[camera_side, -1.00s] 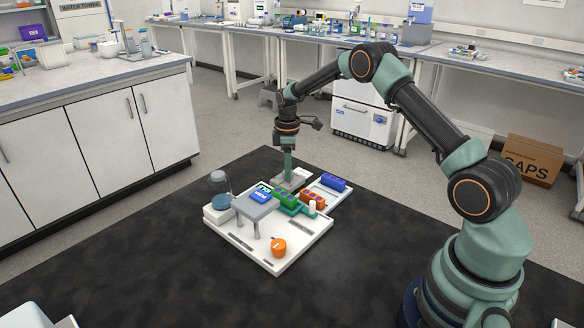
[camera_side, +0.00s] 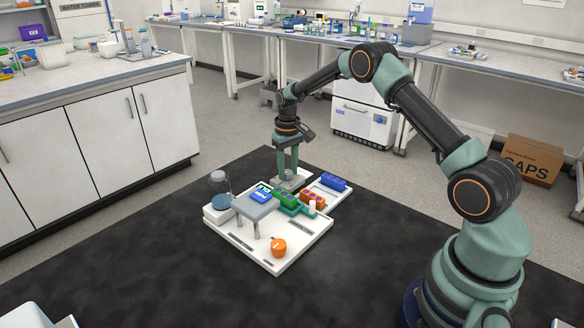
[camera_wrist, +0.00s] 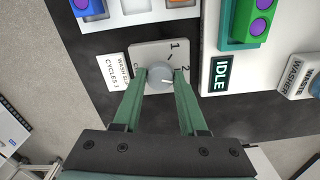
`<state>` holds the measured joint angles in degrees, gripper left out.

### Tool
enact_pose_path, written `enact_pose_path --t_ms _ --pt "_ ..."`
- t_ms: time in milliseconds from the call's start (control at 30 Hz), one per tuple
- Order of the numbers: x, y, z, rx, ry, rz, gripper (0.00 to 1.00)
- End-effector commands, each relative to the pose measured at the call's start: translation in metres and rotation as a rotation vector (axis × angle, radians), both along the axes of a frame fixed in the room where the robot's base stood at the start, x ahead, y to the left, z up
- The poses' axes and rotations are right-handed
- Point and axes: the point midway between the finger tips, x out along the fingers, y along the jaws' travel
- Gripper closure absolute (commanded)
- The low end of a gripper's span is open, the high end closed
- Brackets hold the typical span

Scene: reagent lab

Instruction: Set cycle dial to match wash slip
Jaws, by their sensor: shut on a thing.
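In the wrist view the cycle dial (camera_wrist: 159,78) is a round grey knob on a light plate (camera_wrist: 148,54). The numerals 1 and 2 show at its upper right; other markings are partly hidden by my fingers. Its white pointer line aims right and slightly down, just below the 2. My gripper (camera_wrist: 158,82) is shut on the knob, one finger on each side. The white wash slip (camera_wrist: 113,76) lies to the left and reads "CYCLES 3", its edge partly covered. In the side view my gripper (camera_side: 288,174) reaches down to the dial's plate (camera_side: 281,185).
A panel reading "IDLE" (camera_wrist: 220,75) and a washer label (camera_wrist: 298,76) are to the right in the wrist view. A green rack (camera_side: 285,199) and an orange rack (camera_side: 313,199) stand close by. A blue rack (camera_side: 333,183) sits on a white tray. An orange object (camera_side: 278,247) is in front.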

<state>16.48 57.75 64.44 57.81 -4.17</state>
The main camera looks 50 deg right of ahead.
Motion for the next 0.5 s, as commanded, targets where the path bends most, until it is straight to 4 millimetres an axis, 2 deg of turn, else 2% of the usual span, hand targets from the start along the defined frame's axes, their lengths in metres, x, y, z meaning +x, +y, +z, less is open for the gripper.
enact_pose_path --t_ms 500 --pt "-0.0001 0.0000 0.0014 0.000 0.001 -0.420 1.00"
